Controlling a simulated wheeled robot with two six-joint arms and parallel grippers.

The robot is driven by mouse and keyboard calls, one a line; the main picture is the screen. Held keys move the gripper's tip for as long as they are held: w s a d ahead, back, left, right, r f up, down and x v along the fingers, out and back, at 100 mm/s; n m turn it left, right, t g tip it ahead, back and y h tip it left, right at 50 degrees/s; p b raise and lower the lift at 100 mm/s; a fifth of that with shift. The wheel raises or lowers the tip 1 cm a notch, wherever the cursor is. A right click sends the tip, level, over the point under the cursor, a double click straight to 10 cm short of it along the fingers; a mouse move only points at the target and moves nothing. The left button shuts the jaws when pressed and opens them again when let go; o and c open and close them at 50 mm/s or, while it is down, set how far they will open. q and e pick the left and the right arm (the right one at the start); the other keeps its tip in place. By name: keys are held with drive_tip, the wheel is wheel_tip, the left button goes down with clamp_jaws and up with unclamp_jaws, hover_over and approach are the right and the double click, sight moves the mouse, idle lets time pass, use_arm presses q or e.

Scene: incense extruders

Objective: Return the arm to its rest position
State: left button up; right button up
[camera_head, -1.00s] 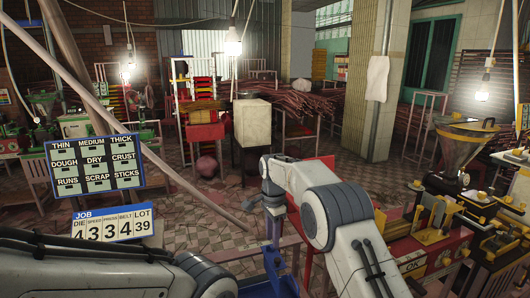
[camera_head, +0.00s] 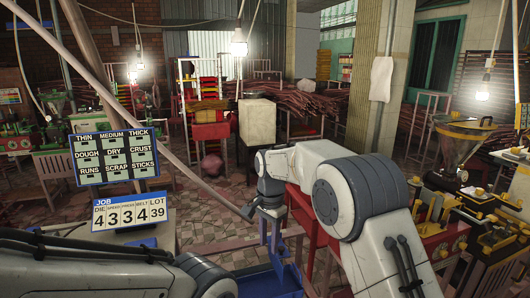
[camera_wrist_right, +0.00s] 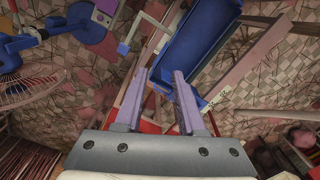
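My right arm reaches in from the lower right of the head view, with its elbow raised and bent. Its gripper (camera_head: 266,210) hangs small and dark at the forearm's far end. In the right wrist view the two fingers (camera_wrist_right: 159,76) stand apart with nothing between them. Beyond them is a long blue trough (camera_wrist_right: 205,40), apart from the fingers as far as I can tell. My left arm lies across the lower left of the head view; its gripper is out of frame.
A job number board (camera_head: 128,213) and a label board (camera_head: 115,157) stand at the left. A funnel-topped machine (camera_head: 462,140) stands at the right. A slanting pole (camera_head: 150,128) crosses the left side. Tiled floor (camera_head: 205,220) is open in the middle.

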drive_tip(key=s+a+r+n, duration=0.2)
drive_tip(key=s+r+n, duration=0.15)
drive_tip(key=s, duration=0.55)
drive_tip(key=s+d+f+n, duration=0.1)
drive_tip(key=s+d+n, duration=0.2)
drive_tip(key=s, duration=1)
drive_tip(key=s+d+f+n, duration=0.1)
drive_tip(key=s+d+n, duration=0.1)
drive_tip(key=s+n, duration=0.7)
drive_tip(key=s, duration=0.4)
drive_tip(key=shift+d+f+n+y, duration=0.25)
drive_tip(key=shift+d+n+y, duration=0.1)
drive_tip(key=shift+d+y, duration=0.05)
